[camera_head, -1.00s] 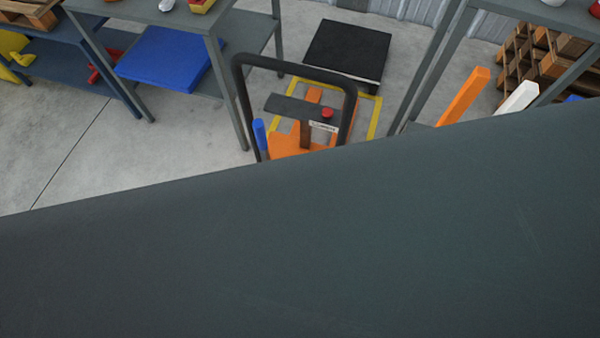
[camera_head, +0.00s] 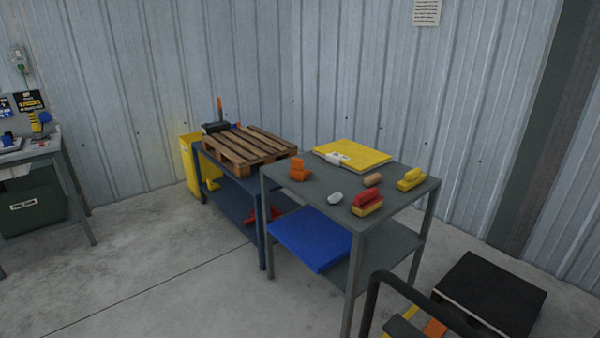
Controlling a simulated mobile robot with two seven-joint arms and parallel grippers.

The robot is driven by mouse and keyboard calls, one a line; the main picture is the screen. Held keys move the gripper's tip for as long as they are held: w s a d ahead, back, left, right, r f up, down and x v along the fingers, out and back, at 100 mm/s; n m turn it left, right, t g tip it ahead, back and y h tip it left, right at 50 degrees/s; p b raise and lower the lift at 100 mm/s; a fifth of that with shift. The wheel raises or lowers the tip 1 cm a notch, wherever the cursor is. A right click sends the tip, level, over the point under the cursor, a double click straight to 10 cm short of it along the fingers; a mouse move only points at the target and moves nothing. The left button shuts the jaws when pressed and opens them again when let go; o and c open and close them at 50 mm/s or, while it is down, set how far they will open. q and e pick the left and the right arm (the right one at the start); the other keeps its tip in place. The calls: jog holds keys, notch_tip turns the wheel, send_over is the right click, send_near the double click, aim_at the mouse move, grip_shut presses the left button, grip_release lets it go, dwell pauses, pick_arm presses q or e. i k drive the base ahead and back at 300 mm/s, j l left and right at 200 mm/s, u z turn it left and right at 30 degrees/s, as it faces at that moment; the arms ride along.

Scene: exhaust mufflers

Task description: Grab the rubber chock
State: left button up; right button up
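I cannot tell for sure which thing is the rubber chock. On the top of a grey table (camera_head: 318,190) lie an orange stepped block (camera_head: 299,170), a small brown rounded piece (camera_head: 372,180), a yellow block-like piece (camera_head: 411,180), a red and yellow piece (camera_head: 368,203) at the front edge, and a small white rounded item (camera_head: 335,197). A yellow flat case or sheet (camera_head: 353,154) with a white item on it lies at the back of the top. Neither of my grippers is in view.
A blue slab (camera_head: 310,238) lies on the table's lower shelf. A blue table (camera_head: 234,196) with a wooden pallet (camera_head: 248,147) stands to its left. A black-topped platform (camera_head: 489,294) and a dark bar handle (camera_head: 372,300) are at lower right. The floor (camera_head: 180,285) at left is clear.

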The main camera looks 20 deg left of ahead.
aim_at(298, 171)
jog(key=i+j+z, duration=0.1)
jog(key=j, duration=0.2)
jog(key=i+j+z, duration=0.2)
jog(key=i+j, duration=0.15)
jog(key=j, duration=0.3)
jog(key=i+j, duration=0.1)
jog(key=j, duration=0.2)
jog(key=i+j+z, duration=0.15)
jog(key=j, duration=0.2)
jog(key=i+j+z, duration=0.25)
jog(key=i+j, duration=0.2)
jog(key=i+j+z, duration=0.2)
jog(key=i+j, duration=0.25)
jog(key=j, duration=0.2)
